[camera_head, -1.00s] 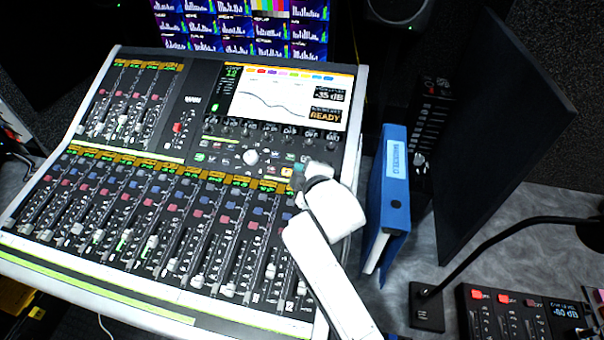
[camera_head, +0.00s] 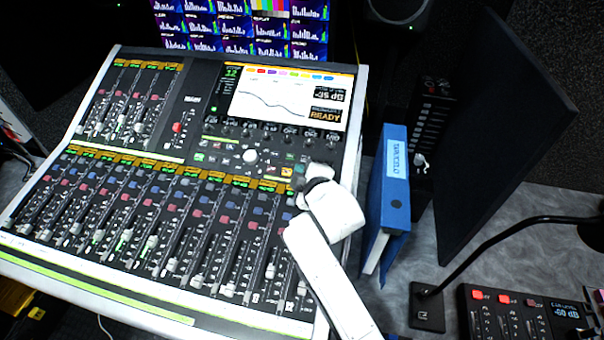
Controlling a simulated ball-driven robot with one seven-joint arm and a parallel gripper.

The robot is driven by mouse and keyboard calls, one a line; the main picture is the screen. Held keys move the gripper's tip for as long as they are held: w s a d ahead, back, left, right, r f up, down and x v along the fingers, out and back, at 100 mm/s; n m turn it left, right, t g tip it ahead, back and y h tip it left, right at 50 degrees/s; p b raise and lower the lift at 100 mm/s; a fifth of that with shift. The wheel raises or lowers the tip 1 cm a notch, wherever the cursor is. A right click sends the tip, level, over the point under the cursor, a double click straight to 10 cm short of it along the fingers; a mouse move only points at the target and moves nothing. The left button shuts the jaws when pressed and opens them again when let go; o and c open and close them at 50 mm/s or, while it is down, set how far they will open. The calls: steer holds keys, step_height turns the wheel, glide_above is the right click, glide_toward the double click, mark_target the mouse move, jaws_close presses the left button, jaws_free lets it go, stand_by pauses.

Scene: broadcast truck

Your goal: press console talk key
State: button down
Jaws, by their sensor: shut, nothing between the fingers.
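The mixing console (camera_head: 110,292) fills the left and middle of the head view, with rows of faders, small keys and a lit screen (camera_head: 284,100) reading READY. My white arm reaches up from the bottom over its right edge. My gripper (camera_head: 299,180) is at the end of the arm, over the keys right of the white knob (camera_head: 249,156). It is small and partly hidden by my own wrist, and it looks shut and empty. I cannot tell which key is the talk key, nor whether the fingertips touch a key.
A blue binder (camera_head: 396,200) stands upright just right of my arm. A dark panel (camera_head: 505,130) rises behind it. A black gooseneck (camera_head: 500,240) and a small red-keyed panel (camera_head: 515,312) are at the lower right. Bare grey desk (camera_head: 400,290) lies between.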

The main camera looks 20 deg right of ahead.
steer(key=shift+w+d+f, duration=0.1)
steer(key=shift+w+f, duration=0.05)
steer(key=shift+f, duration=0.25)
stand_by(0.3)
steer(key=shift+r, duration=0.1)
steer(key=shift+s+a+r+p, duration=0.2)
steer(key=shift+s+r+p, duration=0.1)
steer(key=shift+r+p, duration=0.5)
steer(key=r+p, duration=0.1)
steer(key=s+a+r+p, duration=0.1)
steer(key=r+p, duration=0.1)
steer(key=s+r+p, duration=0.1)
steer(key=r+p, duration=0.1)
steer(key=shift+a+r, duration=0.2)
stand_by(1.7)
